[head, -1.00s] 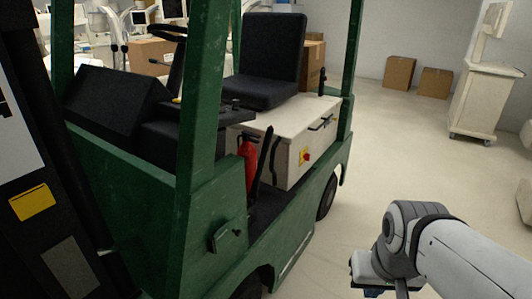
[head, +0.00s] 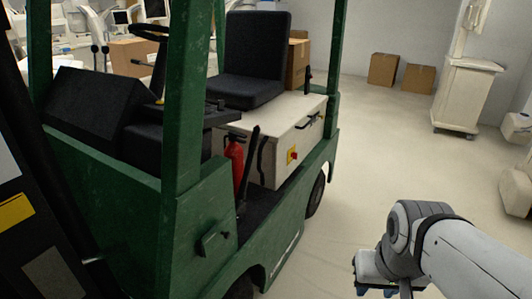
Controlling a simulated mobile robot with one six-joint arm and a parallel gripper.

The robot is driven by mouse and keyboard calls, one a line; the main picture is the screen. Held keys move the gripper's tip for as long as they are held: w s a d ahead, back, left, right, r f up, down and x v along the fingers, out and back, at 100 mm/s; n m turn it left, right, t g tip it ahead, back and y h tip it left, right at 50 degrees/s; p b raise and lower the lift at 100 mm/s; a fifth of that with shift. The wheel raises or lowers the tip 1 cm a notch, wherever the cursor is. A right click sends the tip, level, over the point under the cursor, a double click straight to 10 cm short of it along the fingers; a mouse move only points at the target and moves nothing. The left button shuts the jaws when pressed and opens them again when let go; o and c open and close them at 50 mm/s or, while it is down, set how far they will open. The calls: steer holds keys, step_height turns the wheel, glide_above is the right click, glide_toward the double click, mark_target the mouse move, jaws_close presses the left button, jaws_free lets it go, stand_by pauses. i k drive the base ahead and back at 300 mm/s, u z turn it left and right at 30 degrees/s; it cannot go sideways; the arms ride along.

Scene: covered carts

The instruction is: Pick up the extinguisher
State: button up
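The red extinguisher (head: 235,163) stands upright in the footwell of a green forklift (head: 110,215), left of the middle of the head view. Its lower part is partly hidden by the forklift's side and a black lever. My gripper (head: 376,291) is at the bottom edge of the view, right of the forklift and well apart from the extinguisher. Only a small part of the gripper shows below my wrist, so I cannot tell whether its fingers are open.
The forklift's front post (head: 187,95) and a black lever (head: 247,160) stand close to the extinguisher. A white battery box (head: 285,135) is behind it under the black seat (head: 252,60). A white cart (head: 465,95) and cardboard boxes (head: 384,69) stand farther back. The floor (head: 375,160) right of the forklift is clear.

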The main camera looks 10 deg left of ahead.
mark_target(234, 151)
steer(key=z, duration=0.85)
steer(key=i, duration=2.45)
steer(key=u, duration=3.05)
steer(key=i, duration=1)
steer(key=u, duration=0.05)
